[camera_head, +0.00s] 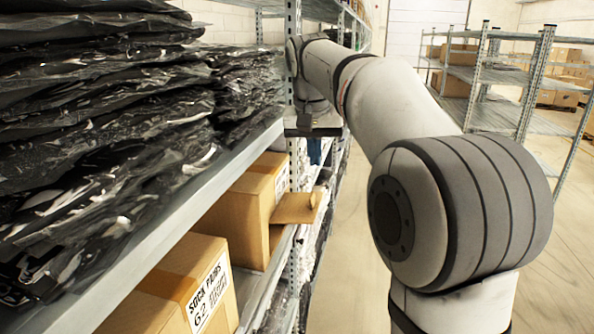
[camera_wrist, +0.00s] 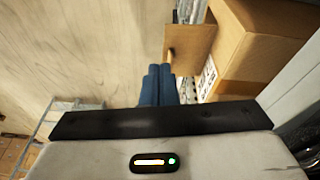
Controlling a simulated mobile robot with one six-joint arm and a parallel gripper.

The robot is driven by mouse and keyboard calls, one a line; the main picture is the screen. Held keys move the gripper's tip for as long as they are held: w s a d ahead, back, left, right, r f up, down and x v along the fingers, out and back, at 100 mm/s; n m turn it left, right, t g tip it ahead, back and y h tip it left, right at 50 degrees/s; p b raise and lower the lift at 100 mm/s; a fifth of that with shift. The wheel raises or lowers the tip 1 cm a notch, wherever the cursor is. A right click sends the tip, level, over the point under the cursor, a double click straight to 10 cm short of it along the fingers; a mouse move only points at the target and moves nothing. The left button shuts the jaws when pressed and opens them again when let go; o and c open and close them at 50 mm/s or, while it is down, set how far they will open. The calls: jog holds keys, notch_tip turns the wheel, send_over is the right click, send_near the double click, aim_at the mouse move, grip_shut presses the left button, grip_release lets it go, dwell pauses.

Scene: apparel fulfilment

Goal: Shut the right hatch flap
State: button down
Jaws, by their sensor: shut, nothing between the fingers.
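A cardboard box (camera_head: 245,215) stands on the shelf, and it also shows in the wrist view (camera_wrist: 268,45). Its flap (camera_head: 292,208) stands open, sticking out from the box over the aisle side. The flap also shows in the wrist view (camera_wrist: 190,52), with a small tab (camera_wrist: 171,54) near its outer edge. My gripper (camera_wrist: 159,68) is shut and empty, its blue fingers pointing toward the flap's outer edge. In the head view the gripper (camera_head: 315,150) is above the flap, partly hidden by the shelf post. Whether the fingers touch the flap I cannot tell.
A nearer box labelled for sock pairs (camera_head: 205,295) stands on the same shelf. Black bagged garments (camera_head: 110,130) fill the shelf above. A metal post (camera_head: 293,180) stands close to the flap. The aisle floor (camera_head: 348,260) is clear; another rack (camera_head: 500,80) stands at right.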

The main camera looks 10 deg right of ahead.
jog(key=w+a+r+m+p, duration=0.2)
jog(key=w+r+p, duration=0.1)
jog(key=w+r, duration=0.45)
send_over(309, 207)
jog(key=shift+h, duration=0.3)
jog(key=shift+f, duration=10.75)
